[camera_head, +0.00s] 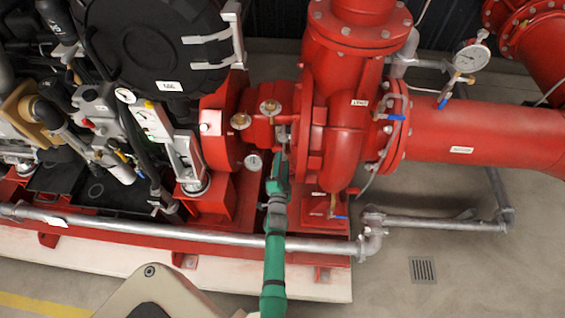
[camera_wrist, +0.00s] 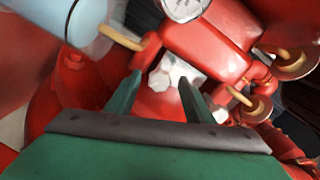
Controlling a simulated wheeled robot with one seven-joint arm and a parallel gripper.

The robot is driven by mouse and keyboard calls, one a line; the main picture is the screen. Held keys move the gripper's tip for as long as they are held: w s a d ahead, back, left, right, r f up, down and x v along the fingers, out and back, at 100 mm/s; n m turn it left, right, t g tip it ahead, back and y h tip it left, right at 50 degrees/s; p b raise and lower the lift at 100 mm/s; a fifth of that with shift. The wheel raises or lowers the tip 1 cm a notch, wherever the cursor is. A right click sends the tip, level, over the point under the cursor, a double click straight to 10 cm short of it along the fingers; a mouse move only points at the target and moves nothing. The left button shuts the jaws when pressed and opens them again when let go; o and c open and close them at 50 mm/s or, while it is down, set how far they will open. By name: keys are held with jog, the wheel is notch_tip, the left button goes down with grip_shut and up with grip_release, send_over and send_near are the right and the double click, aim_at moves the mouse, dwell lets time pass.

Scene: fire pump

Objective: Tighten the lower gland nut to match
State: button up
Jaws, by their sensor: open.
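My gripper (camera_wrist: 159,78) is open, its two green fingers apart and pointing at the red pump housing (camera_wrist: 205,45). A pale metal nut (camera_wrist: 180,72) with a smaller hex end (camera_wrist: 158,82) shows between and just beyond the fingertips. I cannot tell whether the fingers touch it, or whether it is the lower gland nut. The second gland nut is not clearly visible. In the head view my green arm reaches up to the pump's shaft housing (camera_head: 261,133), beside a small grey metal part (camera_head: 282,133); the fingertips are hard to make out there.
Brass fittings (camera_head: 241,121) sit on the housing, and one (camera_wrist: 257,108) lies close right of the fingers. A round gauge (camera_wrist: 183,8) is above. The red pump casing (camera_head: 345,130) stands on the right.

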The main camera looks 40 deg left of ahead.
jog(key=v, duration=1)
jog(key=shift+s, duration=0.3)
jog(key=shift+d, duration=0.15)
jog(key=s+d+r+n+t+h, duration=0.1)
jog(key=s+d+r+h, duration=0.2)
jog(key=s+d, duration=0.6)
jog(key=s+d+r+n+h, duration=0.25)
jog(key=s+d, duration=0.45)
jog(key=d, duration=0.4)
jog(key=s+d+r+n+h, duration=0.3)
jog(key=s+d+r, duration=0.8)
jog(key=r, duration=0.4)
jog(key=shift+s+g+h, duration=0.25)
jog(key=shift+g+h, duration=0.15)
jog(key=shift+h, duration=0.15)
